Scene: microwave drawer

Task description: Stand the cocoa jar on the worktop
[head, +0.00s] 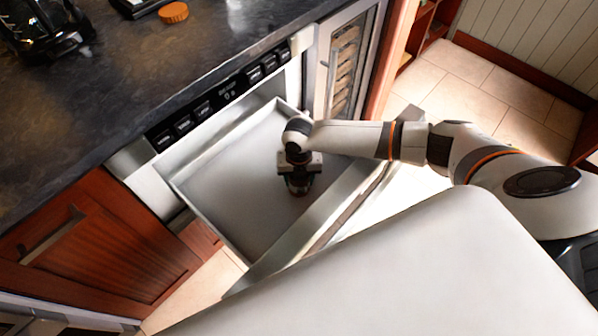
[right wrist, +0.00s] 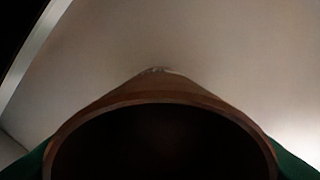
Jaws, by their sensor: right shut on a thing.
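The cocoa jar (head: 299,187) is in the open microwave drawer (head: 225,190), under my right gripper (head: 299,172). In the head view only a small dark, brownish lower part of it shows below the gripper. In the right wrist view the jar (right wrist: 160,97) fills the lower middle, with a brown rim around a dark top and green at both lower sides. My right gripper points down and is shut on the jar. I cannot tell whether the jar touches the drawer floor. The worktop (head: 130,85) is the dark stone surface at the upper left. My left gripper is not in view.
A round orange-brown lid (head: 174,12) lies near the worktop's back edge. A dark rack-like object (head: 45,28) stands at the worktop's far left. The control panel (head: 225,97) runs above the drawer. The worktop's middle is clear.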

